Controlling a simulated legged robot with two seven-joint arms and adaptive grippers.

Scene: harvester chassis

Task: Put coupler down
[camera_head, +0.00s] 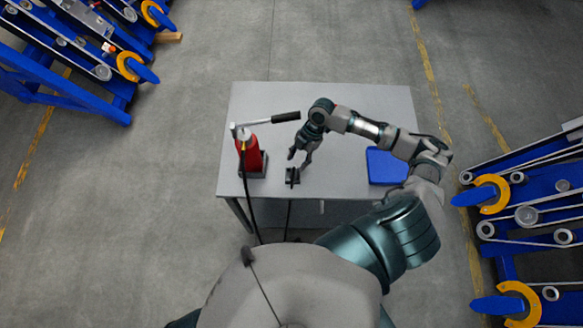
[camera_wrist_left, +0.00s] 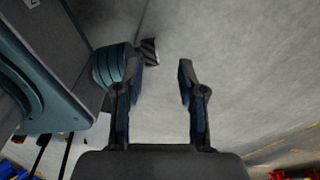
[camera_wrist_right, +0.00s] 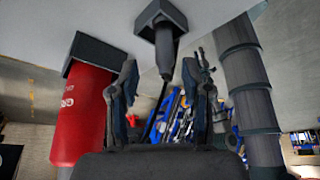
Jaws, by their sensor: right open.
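The coupler (camera_head: 292,176) is a small dark piece at the near edge of the grey table, with a black hose running down from it. In the right wrist view the coupler (camera_wrist_right: 165,50) is a dark cylinder seated against a black block (camera_wrist_right: 160,16) on the tabletop. My right gripper (camera_head: 299,159) is open just beyond the coupler. Its fingers stand on both sides of the coupler's line in the wrist view, with gaps; contact cannot be told. My left gripper (camera_wrist_left: 162,66) is open and empty over bare floor, outside the head view.
A red hand pump (camera_head: 249,154) with a long black-gripped lever stands left of the coupler on the table (camera_head: 260,100). A blue box (camera_head: 386,166) sits at the table's right. The back of the table is clear. Blue machine frames (camera_head: 540,225) stand on both sides.

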